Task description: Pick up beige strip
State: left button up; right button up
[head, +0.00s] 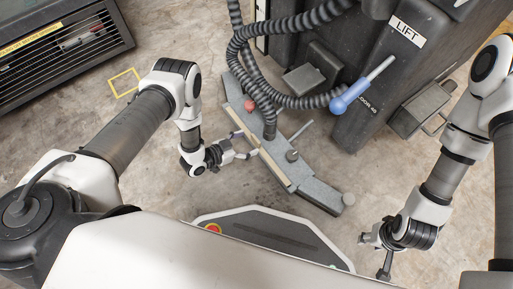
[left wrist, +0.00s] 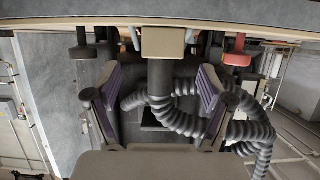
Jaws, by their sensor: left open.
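The beige strip (head: 274,170) lies along the near long edge of a grey ledge (head: 318,190). In the left wrist view the strip (left wrist: 60,23) runs across the top as a thin pale line, with a beige block (left wrist: 162,42) at its middle. My left gripper (head: 247,145) is open and empty beside the strip. In the left wrist view its purple-padded fingers (left wrist: 160,78) stand apart, with the block just beyond, between them in the picture. I cannot tell whether a finger touches the strip. My right gripper (head: 374,252) hangs low at the right, away from the strip; its jaw state is unclear.
A red knob (head: 249,105) stands on the ledge, left of a black corrugated hose (head: 268,75). A blue handle (head: 350,96) hangs by a dark cabinet labelled LIFT (head: 408,31). A black vented unit (head: 60,50) is at top left.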

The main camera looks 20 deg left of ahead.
aim_at(255, 139)
pick_arm(q)
jog(key=b+x, duration=0.1)
jog(key=x, duration=0.1)
jog(key=b+x, duration=0.2)
jog(key=shift+w+f, duration=0.25)
jog(key=shift+f, duration=0.15)
jog(key=shift+w+d, duration=0.15)
jog(key=shift+r, duration=0.2)
jog(key=shift+c, duration=0.3)
grip_shut()
